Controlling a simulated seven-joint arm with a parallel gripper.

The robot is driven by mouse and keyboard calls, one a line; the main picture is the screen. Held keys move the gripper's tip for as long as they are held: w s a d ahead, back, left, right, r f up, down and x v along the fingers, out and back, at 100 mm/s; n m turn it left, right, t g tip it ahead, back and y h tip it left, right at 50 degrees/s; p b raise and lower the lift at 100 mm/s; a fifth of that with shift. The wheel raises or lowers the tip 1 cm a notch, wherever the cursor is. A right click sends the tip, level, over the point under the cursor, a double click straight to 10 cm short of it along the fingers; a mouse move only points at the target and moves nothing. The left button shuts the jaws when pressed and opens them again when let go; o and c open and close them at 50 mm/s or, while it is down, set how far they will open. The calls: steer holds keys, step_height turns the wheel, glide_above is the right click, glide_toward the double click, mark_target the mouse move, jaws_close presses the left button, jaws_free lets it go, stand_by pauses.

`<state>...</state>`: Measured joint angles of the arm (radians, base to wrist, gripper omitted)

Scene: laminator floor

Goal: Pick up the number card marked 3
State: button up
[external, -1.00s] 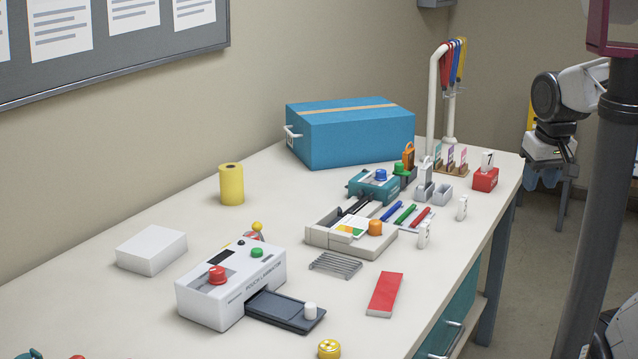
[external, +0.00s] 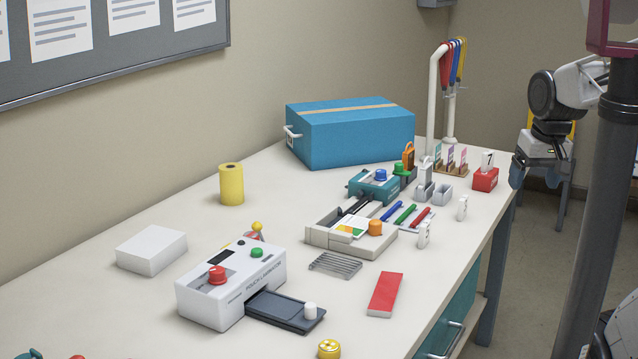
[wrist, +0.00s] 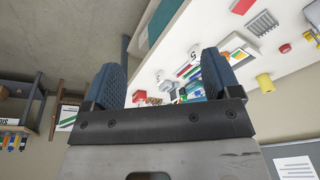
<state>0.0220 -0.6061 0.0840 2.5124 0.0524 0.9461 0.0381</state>
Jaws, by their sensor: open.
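Two small white number cards stand upright near the table's right edge in the external view, a nearer one (external: 424,235) and a farther one (external: 462,208). Another white card (external: 487,161) stands in a red holder (external: 485,180), its mark looking like a 1 or 7. I cannot surely read a 3 on any of them. My gripper (external: 534,178) is open and empty, just off the table's far right end, to the right of the red holder. In the wrist view my gripper's (wrist: 160,68) blue fingers are spread, with small table items showing between them.
A card rack (external: 451,165), grey cups (external: 442,194), coloured pens (external: 405,214) and a teal device (external: 374,186) stand near the cards. A white post (external: 434,105) with hanging coloured tools rises at the back. A blue box (external: 350,135) is farther left.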

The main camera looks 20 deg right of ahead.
mark_target(466, 198)
steer(key=w+f+m+y, duration=0.4)
steer(key=w+m, duration=0.2)
steer(key=w, duration=0.5)
steer(key=w+f+m+y, duration=0.4)
steer(key=w+m, duration=0.3)
steer(key=w, duration=0.4)
steer(key=w+d+f+m+t, duration=0.2)
steer(key=w+d+f+m, duration=0.2)
steer(key=w, duration=0.1)
steer(key=w+d+f+m+t, duration=0.2)
steer(key=w+d+f+m, duration=0.2)
steer(key=w+f, duration=0.1)
steer(key=w+d+f+m+t+y, duration=0.1)
steer(key=w+d+f+m+t, duration=0.2)
steer(key=w, duration=0.4)
steer(key=shift+d+f+m, duration=0.35)
steer(key=shift+d+m, duration=0.15)
steer(key=shift+d, duration=0.05)
steer(key=shift+d+f+m, duration=0.35)
steer(key=shift+d+m, duration=0.15)
steer(key=shift+d, duration=0.05)
steer(key=shift+x, duration=1.3)
steer(key=shift+w+a, duration=0.1)
steer(key=shift+x, duration=2.5)
